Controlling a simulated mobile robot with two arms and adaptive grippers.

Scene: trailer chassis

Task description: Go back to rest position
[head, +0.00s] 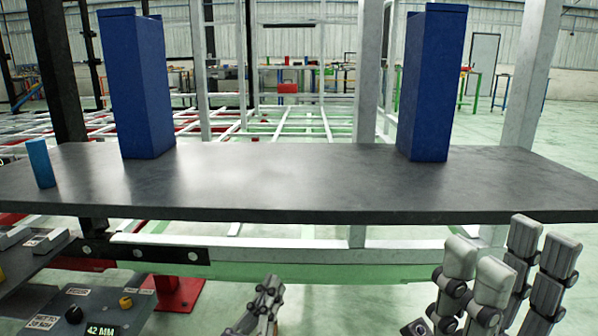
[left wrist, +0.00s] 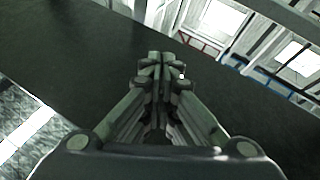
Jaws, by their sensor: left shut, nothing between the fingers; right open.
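My left gripper (head: 268,298) is low in the head view, in front of the dark table's near edge and below its top. In the left wrist view its fingers (left wrist: 163,65) are together with nothing between them, over a dark surface. My right gripper (head: 495,262) is at the lower right of the head view, its fingers spread apart and empty. Its fingertips reach up to the near edge of the dark table (head: 270,190).
Two tall blue boxes (head: 140,85) (head: 432,85) stand on the table. A small blue cylinder (head: 41,163) stands at its left end. A control panel (head: 85,305) is at the lower left. White frame posts (head: 368,80) rise behind. The table's middle is clear.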

